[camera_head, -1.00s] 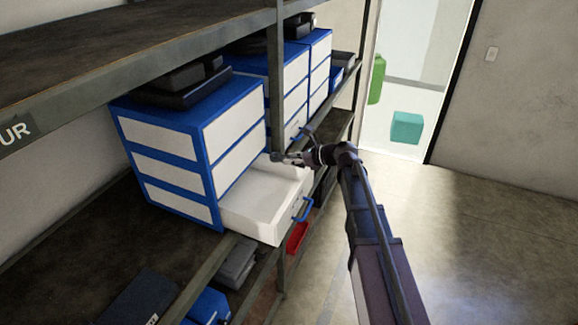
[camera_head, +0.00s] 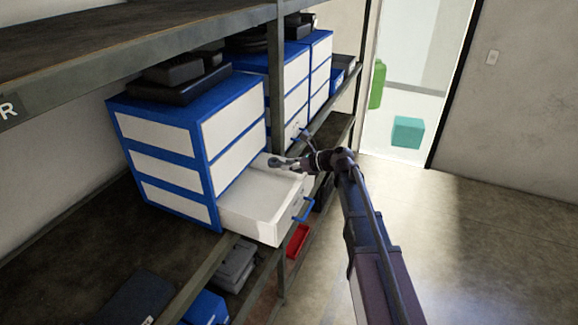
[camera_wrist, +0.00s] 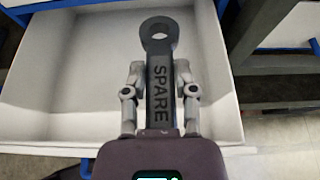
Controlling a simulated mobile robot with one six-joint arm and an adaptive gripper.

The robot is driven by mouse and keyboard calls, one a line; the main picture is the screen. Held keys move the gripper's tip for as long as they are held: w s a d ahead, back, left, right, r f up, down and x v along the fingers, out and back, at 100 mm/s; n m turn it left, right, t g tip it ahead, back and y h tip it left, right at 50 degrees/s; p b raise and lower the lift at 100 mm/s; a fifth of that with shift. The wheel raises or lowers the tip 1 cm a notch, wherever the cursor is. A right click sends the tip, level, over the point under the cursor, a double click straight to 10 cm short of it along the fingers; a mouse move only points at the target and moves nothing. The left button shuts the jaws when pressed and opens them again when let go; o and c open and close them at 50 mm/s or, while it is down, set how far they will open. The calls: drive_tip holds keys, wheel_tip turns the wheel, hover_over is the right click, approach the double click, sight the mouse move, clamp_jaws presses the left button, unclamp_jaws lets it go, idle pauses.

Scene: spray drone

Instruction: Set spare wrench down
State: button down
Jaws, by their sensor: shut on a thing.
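The spare wrench (camera_wrist: 159,75) is a dark grey bar with a ring end and the word SPARE on it. In the wrist view it stands out ahead between the fingers of my gripper (camera_wrist: 160,85), which is shut on it. An open white drawer (camera_wrist: 60,110) lies beneath it; the drawer looks empty. In the head view my gripper (camera_head: 290,163) is over the drawer's far part, and the drawer (camera_head: 255,200) juts from the bottom of a blue and white cabinet (camera_head: 185,150). The wrench is small and dark there. Whether it touches the drawer I cannot tell.
A shelf post (camera_head: 277,80) stands close behind my gripper. The drawer's blue handle (camera_head: 303,209) sticks out at its front. More drawer cabinets (camera_head: 290,85) stand farther along the shelf. A red bin (camera_head: 298,241) and grey cases (camera_head: 235,264) lie below. The floor at right is clear.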

drive_tip(key=shift+f+b, duration=0.65)
drive_tip(key=shift+c, duration=2)
unclamp_jaws()
drive_tip(key=shift+r, duration=0.15)
drive_tip(key=shift+r+p, duration=0.6)
drive_tip(key=shift+p, duration=0.15)
drive_tip(key=p+v, duration=0.4)
drive_tip(key=v, duration=0.8)
drive_tip(key=shift+f, duration=0.1)
